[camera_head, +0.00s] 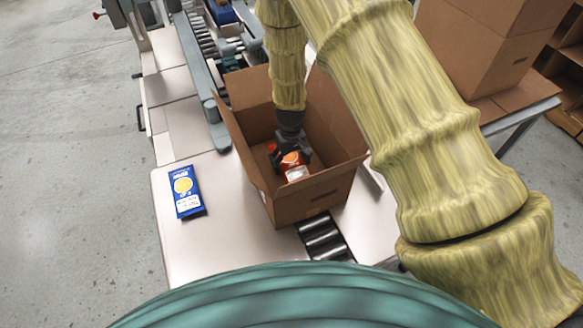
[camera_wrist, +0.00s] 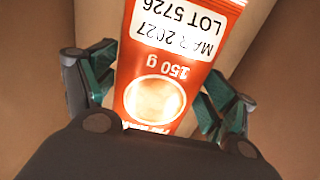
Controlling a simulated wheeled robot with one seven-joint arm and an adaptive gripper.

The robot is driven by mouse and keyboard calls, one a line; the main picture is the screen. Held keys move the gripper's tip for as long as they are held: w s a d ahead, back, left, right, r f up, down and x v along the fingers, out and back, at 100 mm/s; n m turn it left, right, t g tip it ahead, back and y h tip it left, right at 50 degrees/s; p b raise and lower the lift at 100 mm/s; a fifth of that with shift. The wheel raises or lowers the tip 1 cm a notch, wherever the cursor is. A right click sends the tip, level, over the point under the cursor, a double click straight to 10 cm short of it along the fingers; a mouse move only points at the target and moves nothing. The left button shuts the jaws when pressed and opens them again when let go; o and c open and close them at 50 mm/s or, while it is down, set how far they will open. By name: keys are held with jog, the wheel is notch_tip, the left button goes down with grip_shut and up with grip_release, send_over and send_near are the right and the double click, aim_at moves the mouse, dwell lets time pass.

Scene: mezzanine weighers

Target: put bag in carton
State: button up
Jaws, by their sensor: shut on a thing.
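An open brown carton (camera_head: 312,196) stands on the light work table with its flaps up. My gripper (camera_head: 287,157) reaches down inside it, shut on an orange bag (camera_head: 294,169) with a round pale label. Whether the bag touches the carton floor cannot be told. A blue bag (camera_head: 185,190) with a yellow circle lies flat on the table, left of the carton.
A roller conveyor (camera_head: 322,238) shows in front of the carton, and another roller track runs behind it. A grey rail (camera_head: 205,75) stands behind left. A large closed-looking box (camera_head: 480,45) stands at upper right. The table's front left is clear.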

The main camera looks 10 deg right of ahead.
aim_at(291, 160)
jog(key=shift+f+p, duration=0.45)
jog(key=shift+f, duration=1.6)
jog(key=shift+f, duration=0.15)
jog(key=o, duration=1)
jog(key=shift+c, duration=0.2)
jog(key=shift+r+b, duration=1.45)
jog(key=shift+r, duration=4.7)
